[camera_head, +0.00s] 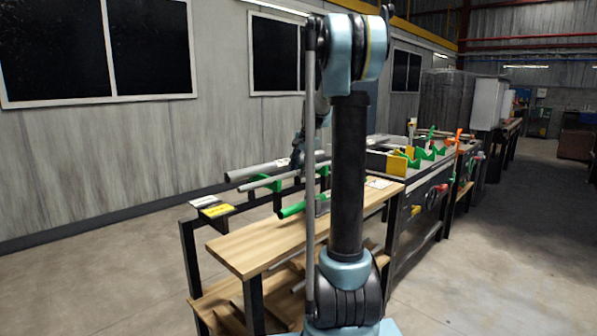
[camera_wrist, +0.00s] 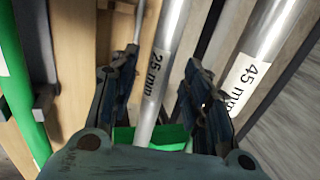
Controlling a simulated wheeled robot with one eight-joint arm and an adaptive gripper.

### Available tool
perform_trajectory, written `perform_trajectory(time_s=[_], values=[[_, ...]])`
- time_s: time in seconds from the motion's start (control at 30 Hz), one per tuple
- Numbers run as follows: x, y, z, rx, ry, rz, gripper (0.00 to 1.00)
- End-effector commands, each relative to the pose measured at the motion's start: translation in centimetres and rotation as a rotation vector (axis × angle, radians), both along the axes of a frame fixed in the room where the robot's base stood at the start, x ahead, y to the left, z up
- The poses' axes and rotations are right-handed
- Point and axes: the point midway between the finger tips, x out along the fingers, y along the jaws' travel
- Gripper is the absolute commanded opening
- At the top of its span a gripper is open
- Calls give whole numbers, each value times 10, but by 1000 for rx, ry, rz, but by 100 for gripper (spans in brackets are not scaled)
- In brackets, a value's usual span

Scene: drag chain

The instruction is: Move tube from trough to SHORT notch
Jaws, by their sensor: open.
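In the wrist view, my gripper (camera_wrist: 160,62) is open, its two fingers on either side of a grey metal tube labelled "25 mm" (camera_wrist: 163,65). The picture does not settle whether the fingers touch it. A green holder (camera_wrist: 170,137) shows below the 25 mm tube. In the head view, a thick grey tube (camera_head: 257,171) and a thinner one (camera_head: 258,185) rest on green supports (camera_head: 268,183). My arm hides much of this area. I cannot identify the SHORT notch.
A wooden bench (camera_head: 245,250) carries a green tube (camera_head: 292,210) above it. White and yellow plates (camera_head: 215,208) sit at the rack's left end. Yellow and green trough-like pieces (camera_head: 397,165) stand on a dark bench behind. Open floor lies at right.

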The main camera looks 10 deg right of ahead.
Motion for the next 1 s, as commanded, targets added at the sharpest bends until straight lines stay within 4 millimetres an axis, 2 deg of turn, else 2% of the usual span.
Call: perform_trajectory(time_s=[0.13,0.27,0.7,0.83,1.0], values=[[-1,-1,5,0,0,0,44],[-5,-4,20,0,0,-1,44],[-23,-17,95,0,1,-1,44],[-26,-20,107,0,1,-1,44],[-28,-21,113,-1,1,0,44]])
